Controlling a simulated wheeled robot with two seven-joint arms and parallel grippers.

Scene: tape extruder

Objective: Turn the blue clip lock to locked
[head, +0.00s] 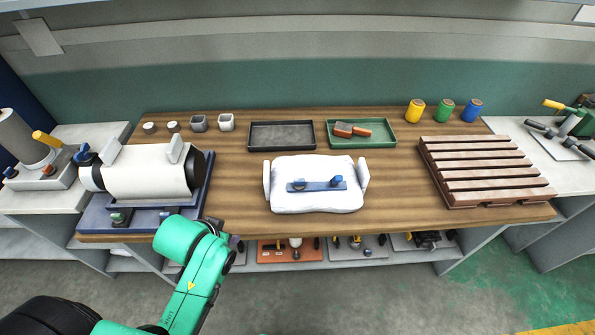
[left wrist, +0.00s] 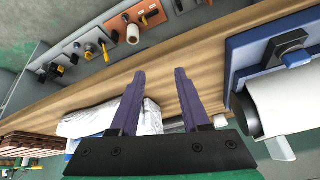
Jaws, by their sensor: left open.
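A blue clip bar (head: 318,185) lies across a white cushion-like bag (head: 315,202) at the middle of the table. A blue knob (head: 337,181) sits toward its right end and a darker knob (head: 298,184) toward its left. I cannot tell the lock's state at this size. My left gripper (left wrist: 161,75) is open and empty in the left wrist view, with its purple fingers apart over the table's front edge. My right gripper is not in view.
A white roller machine (head: 140,172) on a blue base stands at the table's left, near my left arm. Black tray (head: 281,148) and green tray (head: 390,146) lie behind the bag. A slatted wooden pallet (head: 480,170) is at right. Wood beside the bag is clear.

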